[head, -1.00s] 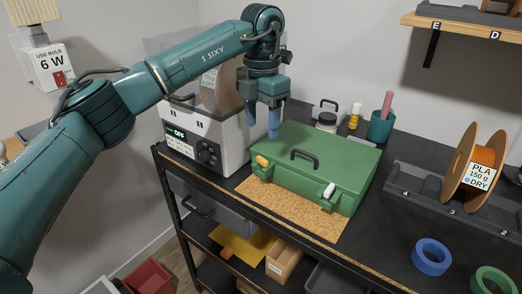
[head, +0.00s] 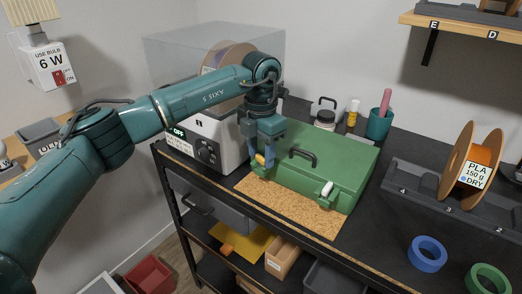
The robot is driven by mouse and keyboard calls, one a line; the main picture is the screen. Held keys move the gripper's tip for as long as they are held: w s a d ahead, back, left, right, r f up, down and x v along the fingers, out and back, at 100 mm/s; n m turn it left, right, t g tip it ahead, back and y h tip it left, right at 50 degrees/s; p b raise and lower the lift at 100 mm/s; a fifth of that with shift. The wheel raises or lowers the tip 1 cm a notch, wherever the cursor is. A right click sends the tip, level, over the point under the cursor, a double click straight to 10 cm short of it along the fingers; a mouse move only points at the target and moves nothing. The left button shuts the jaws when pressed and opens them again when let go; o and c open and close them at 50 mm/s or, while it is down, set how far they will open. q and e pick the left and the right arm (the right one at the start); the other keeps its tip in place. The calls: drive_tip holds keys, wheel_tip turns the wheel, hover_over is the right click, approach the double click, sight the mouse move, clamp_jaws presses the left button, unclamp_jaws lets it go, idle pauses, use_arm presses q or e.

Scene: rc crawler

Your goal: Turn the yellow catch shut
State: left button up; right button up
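A green case (head: 335,166) with a dark handle lies closed on a cork mat (head: 290,207) on the bench. The yellow catch (head: 259,159) is at the left of its front side, and a white catch (head: 327,188) is at the right. My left gripper (head: 262,162) points down at the yellow catch, with its blue-grey fingers right at it and partly hiding it. I cannot tell whether the fingers touch or clasp the catch. My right gripper is not in view.
A white machine with a clear cover (head: 205,140) stands close on the left. Behind the case are a jar (head: 325,119), a yellow bottle (head: 352,112) and a teal cup (head: 379,124). A spool (head: 470,165) in a dark rack and a blue ring (head: 427,254) are at right.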

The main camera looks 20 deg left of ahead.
sight(261, 157)
use_arm(q)
drive_tip(key=c, duration=0.7)
drive_tip(key=shift+n, duration=1.5)
drive_tip(key=o, duration=1)
wheel_tip(261, 157, up, 13)
drive_tip(key=b, duration=0.1)
drive_tip(key=shift+r+b, duration=0.15)
drive_tip(key=shift+b, duration=0.15)
